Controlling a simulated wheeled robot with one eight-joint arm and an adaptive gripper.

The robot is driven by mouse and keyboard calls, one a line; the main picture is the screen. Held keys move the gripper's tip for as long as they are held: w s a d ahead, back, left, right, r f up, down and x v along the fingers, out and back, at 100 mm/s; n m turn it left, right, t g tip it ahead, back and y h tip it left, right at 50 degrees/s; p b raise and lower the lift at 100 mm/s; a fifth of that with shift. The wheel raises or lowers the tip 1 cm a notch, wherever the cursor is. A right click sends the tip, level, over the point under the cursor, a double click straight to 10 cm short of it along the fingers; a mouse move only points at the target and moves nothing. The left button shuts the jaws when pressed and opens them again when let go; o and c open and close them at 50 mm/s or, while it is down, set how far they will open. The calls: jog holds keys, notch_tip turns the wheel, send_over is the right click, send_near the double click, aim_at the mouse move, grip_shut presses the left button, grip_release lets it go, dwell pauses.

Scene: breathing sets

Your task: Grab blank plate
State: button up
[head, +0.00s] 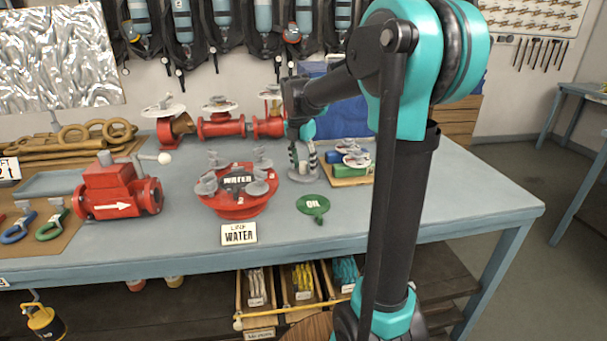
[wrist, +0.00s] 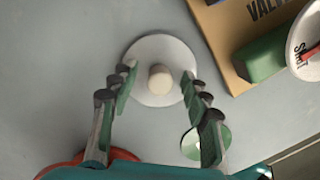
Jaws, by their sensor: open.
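The blank plate (wrist: 146,91) is a plain pale grey disc with a beige knob (wrist: 160,79) at its centre. It lies flat on the bench in the upper middle of the wrist view. My gripper (wrist: 156,84) is open, with one finger on each side of the knob and over the disc. I cannot tell its exact height, and no contact shows. In the head view my gripper (head: 303,162) points down at the bench, behind the green OIL plate (head: 313,204).
A red WATER flange (head: 238,205) with grey clamps stands left of my gripper. A wooden valve board (head: 350,181) with green and blue valves is close on the right. A LOCK WATER sign (head: 239,234) is at the bench's front edge. The bench's right end is clear.

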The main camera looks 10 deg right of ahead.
jog(key=shift+c, duration=0.3)
grip_shut()
jog(key=shift+r, duration=0.1)
